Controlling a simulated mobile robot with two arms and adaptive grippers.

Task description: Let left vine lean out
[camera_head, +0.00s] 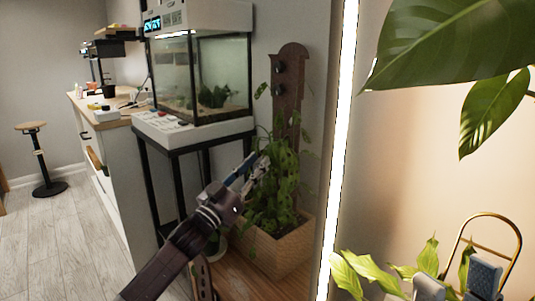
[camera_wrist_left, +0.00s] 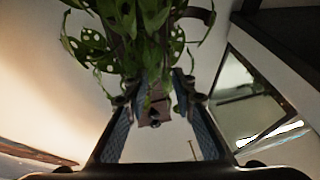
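In the left wrist view, the vine's perforated leaves (camera_wrist_left: 125,30) hang from the top. The left gripper's fingers (camera_wrist_left: 160,120) are apart, with the board and a dark knob (camera_wrist_left: 155,122) showing beyond the gap. I cannot tell whether the fingers touch a stem. My right gripper (camera_head: 457,284) is open at the bottom right, among leaves.
A glass terrarium (camera_head: 205,75) on a black stand (camera_head: 178,165) is left of the plant. A gold hoop (camera_head: 490,217) rises behind my right gripper. Large leaves (camera_head: 450,45) hang at the upper right. A bright light strip (camera_head: 343,140) stands between both sides.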

